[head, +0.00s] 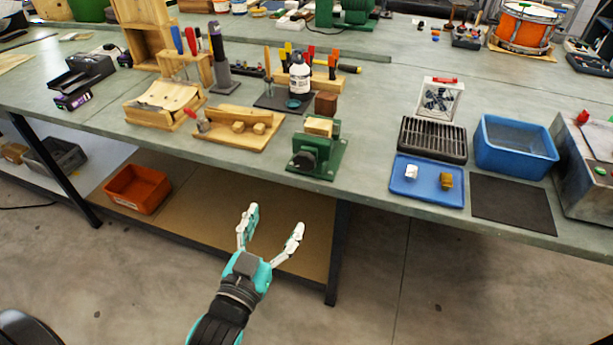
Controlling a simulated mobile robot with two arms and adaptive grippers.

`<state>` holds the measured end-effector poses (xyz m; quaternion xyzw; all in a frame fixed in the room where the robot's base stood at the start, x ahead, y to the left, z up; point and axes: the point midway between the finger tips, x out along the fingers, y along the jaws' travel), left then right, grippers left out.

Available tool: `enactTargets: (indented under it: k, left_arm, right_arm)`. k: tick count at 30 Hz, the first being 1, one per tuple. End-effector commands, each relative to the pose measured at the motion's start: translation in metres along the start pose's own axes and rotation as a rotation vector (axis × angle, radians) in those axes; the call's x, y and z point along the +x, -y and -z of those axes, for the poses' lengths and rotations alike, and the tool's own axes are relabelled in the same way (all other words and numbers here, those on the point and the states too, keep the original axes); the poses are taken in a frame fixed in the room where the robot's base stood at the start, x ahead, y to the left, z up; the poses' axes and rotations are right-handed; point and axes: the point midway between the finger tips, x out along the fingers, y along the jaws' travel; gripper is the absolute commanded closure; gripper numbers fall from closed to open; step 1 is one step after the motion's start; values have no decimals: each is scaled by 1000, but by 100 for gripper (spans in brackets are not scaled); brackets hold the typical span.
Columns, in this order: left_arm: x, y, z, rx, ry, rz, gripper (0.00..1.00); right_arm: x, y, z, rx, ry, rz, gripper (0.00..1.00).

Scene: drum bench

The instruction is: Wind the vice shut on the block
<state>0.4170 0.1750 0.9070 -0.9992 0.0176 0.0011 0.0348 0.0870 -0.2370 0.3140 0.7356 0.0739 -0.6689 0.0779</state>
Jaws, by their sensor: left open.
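The green vice (318,163) stands at the front edge of the bench, near the middle of the head view. A light wooden block (319,126) sits at its top, between or on the jaws; I cannot tell whether the jaws touch it. A dark round part (305,160) shows on the vice's front, facing me. My left gripper (275,221) is open and empty, in front of the bench edge, below and left of the vice, and apart from it. My right gripper is not in view.
A wooden board with small blocks (222,141) lies left of the vice. A dark red-brown block (326,103) and a white bottle (299,78) stand behind it. To the right are a blue tray (411,194), a black rack (433,140) and a blue bin (515,147).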

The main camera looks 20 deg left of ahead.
Motion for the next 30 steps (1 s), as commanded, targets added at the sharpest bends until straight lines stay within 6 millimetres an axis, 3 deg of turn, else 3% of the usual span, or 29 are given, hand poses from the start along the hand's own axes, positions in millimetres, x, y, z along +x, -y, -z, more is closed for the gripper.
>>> enactTargets:
  k: [7, 24, 30]
  left_arm:
    - [29, 1, 6, 0, -10, 2, 29]
    - [148, 1, 5, 0, -7, 1, 29]
    - [168, 1, 4, -1, -5, 1, 29]
  right_arm:
    - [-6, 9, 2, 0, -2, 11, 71]
    - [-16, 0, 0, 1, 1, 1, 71]
    - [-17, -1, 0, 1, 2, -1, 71]
